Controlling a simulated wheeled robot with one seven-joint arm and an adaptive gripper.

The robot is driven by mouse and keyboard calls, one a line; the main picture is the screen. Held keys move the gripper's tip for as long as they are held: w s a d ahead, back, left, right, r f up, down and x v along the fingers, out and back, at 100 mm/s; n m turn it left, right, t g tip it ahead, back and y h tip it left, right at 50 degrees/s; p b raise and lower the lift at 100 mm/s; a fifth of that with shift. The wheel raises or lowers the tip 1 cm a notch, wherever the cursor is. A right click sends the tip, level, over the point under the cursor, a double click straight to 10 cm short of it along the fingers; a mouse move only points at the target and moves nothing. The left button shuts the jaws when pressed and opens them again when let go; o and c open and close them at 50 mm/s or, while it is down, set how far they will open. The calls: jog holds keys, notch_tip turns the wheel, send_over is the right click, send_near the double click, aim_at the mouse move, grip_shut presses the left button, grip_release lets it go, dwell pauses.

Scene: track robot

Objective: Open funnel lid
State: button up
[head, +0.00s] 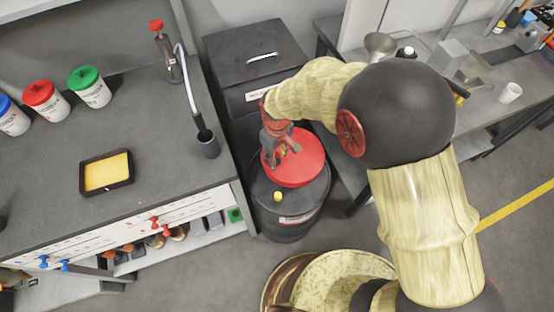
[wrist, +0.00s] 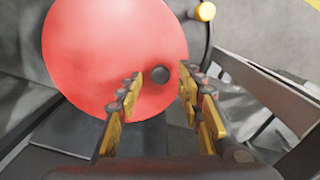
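The red round funnel lid (head: 304,166) sits on top of a black drum (head: 290,215), between the workbench and the right-hand table. It looks flat on the drum. In the wrist view the lid (wrist: 105,50) fills the upper left, with a dark round knob (wrist: 159,74) near its lower right edge. My gripper (head: 283,150) is over the lid. In the wrist view my gripper (wrist: 160,95) is open, with its yellow-padded fingers on either side of the knob's line. I cannot tell whether the fingers touch the lid. My gripper hides part of the lid in the head view.
A yellow cap (head: 278,196) sits on the drum's front rim. A dark cabinet (head: 253,60) stands behind the drum. The workbench (head: 150,130) on the left holds colored-lid jars and a yellow tray (head: 106,173). A table with a white cup (head: 510,93) is on the right.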

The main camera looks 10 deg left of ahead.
jog(key=shift+f, duration=0.75)
jog(key=shift+c, duration=0.3)
grip_shut()
